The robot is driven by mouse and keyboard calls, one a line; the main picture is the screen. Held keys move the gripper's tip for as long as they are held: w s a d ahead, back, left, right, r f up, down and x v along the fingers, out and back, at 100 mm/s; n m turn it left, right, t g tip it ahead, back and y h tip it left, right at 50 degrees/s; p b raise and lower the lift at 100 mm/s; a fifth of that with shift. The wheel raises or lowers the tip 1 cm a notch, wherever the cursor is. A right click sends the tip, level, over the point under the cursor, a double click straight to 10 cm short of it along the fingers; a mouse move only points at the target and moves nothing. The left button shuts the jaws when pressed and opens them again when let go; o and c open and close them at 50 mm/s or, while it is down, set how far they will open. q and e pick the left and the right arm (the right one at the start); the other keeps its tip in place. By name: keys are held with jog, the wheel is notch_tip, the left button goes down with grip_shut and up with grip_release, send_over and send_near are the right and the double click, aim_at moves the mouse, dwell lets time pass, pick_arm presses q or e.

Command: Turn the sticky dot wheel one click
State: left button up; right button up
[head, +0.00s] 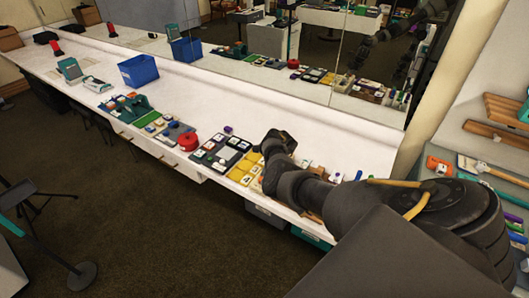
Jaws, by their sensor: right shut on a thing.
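My right gripper (278,143) is at the end of the dark arm that comes in from the lower right. It is over the long white counter (220,112), just right of a yellow sectioned tray (245,167). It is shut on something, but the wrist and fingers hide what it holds. I cannot make out the sticky dot wheel for certain. A red round thing (188,141) stands on the counter left of the gripper, apart from it. My left gripper is not in view.
A dark tray (219,155) of small items lies left of the yellow one. A green dispenser-like thing (135,107), a blue bin (138,72) and a teal device (70,69) stand farther left. A mirror backs the counter. Shelves with wooden racks (497,150) are at right.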

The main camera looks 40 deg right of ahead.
jog(key=shift+w+n, duration=0.1)
jog(key=shift+n, duration=0.6)
jog(key=shift+g, duration=0.3)
jog(key=o, duration=1)
jog(key=p+v, duration=0.2)
jog(key=v, duration=0.8)
jog(key=shift+d+r+p, duration=0.25)
jog(key=shift+r+p, duration=0.05)
jog(key=shift+r, duration=0.05)
